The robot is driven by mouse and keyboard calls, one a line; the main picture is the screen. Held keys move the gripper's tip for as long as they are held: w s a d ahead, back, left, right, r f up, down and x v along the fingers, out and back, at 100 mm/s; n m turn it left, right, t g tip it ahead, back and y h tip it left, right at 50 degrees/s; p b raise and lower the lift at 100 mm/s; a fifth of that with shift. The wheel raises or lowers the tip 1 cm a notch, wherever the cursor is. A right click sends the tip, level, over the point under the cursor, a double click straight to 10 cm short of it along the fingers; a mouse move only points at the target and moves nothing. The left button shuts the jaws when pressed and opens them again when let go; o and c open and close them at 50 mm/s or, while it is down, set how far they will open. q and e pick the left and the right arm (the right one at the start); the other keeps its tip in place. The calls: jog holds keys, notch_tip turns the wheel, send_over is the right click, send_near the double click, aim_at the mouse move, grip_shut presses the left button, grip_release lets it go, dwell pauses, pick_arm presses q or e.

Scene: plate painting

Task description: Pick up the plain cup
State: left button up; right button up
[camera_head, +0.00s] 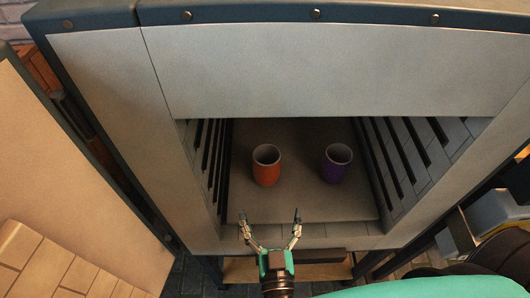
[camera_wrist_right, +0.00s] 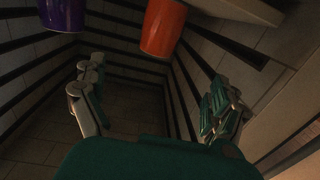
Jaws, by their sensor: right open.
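An orange cup (camera_head: 266,165) stands upright on the floor of the kiln chamber, left of centre in the head view. A purple cup (camera_head: 336,163) stands upright to its right, with a gap between them. I cannot tell which one is meant by the plain cup; both look single-coloured. My right gripper (camera_head: 270,217) is open and empty at the front opening of the chamber, in front of the cups and touching neither. In the right wrist view the orange cup (camera_wrist_right: 162,28) and the purple cup (camera_wrist_right: 62,13) show at the top edge, beyond the open fingers (camera_wrist_right: 152,88).
The kiln (camera_head: 330,75) has a low front edge and slatted side walls (camera_head: 207,150) close on both sides. Its thick door (camera_head: 70,165) stands open at the left. The chamber floor (camera_head: 300,205) is bare around the cups.

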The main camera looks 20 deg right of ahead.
jog(key=p, duration=0.1)
send_near(267, 169)
jog(key=x, duration=0.4)
jog(key=shift+w, duration=0.25)
jog(key=x, duration=0.3)
jog(key=shift+f, duration=0.1)
jog(key=shift+w+d, duration=0.15)
jog(key=shift+w, duration=0.35)
jog(key=shift+w+d, duration=0.1)
jog(key=shift+w, duration=0.2)
jog(key=x, duration=0.3)
jog(key=shift+w+d+p, duration=0.2)
jog(key=shift+w+p, duration=0.1)
jog(key=shift+p, duration=0.05)
jog(key=shift+w+d, duration=0.1)
jog(key=shift+w, duration=0.35)
pick_arm(q)
jog(key=s, duration=0.1)
jog(key=s+r, duration=0.1)
jog(key=s, duration=0.1)
jog(key=shift+r, duration=0.3)
pick_arm(e)
jog(key=c, duration=1.3)
jog(key=shift+c, duration=0.9)
